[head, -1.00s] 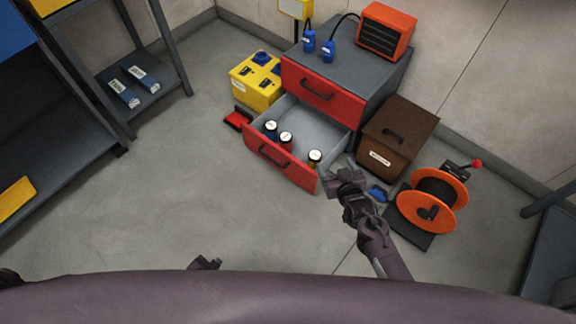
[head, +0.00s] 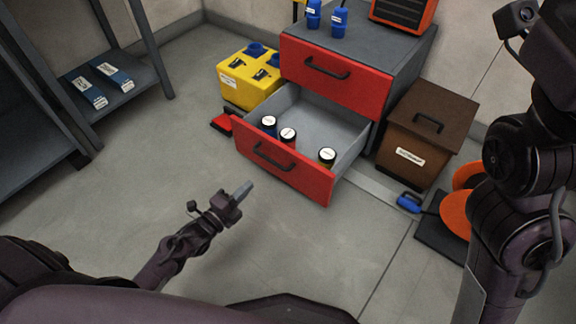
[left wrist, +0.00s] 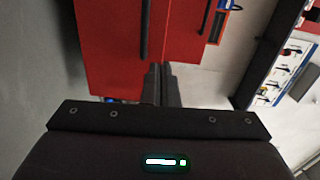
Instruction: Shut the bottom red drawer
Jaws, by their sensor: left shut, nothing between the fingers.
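The bottom red drawer (head: 310,185) is pulled well out of the grey cabinet (head: 405,50) in the head view. Three white-topped containers stand inside it. The top red drawer (head: 300,72) above it is shut. My left gripper (head: 245,189) is shut and empty. It is in front of the bottom drawer's front, low in the picture and apart from it. In the left wrist view its closed fingers (left wrist: 162,82) point towards a red front (left wrist: 115,45) with a dark handle. My right arm fills the right edge of the head view; its fingers are out of view.
A yellow case (head: 248,80) stands left of the cabinet, with a red object (head: 222,124) by it. A brown box (head: 425,125) and an orange reel (head: 456,213) stand to the right. The floor before the drawer is clear.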

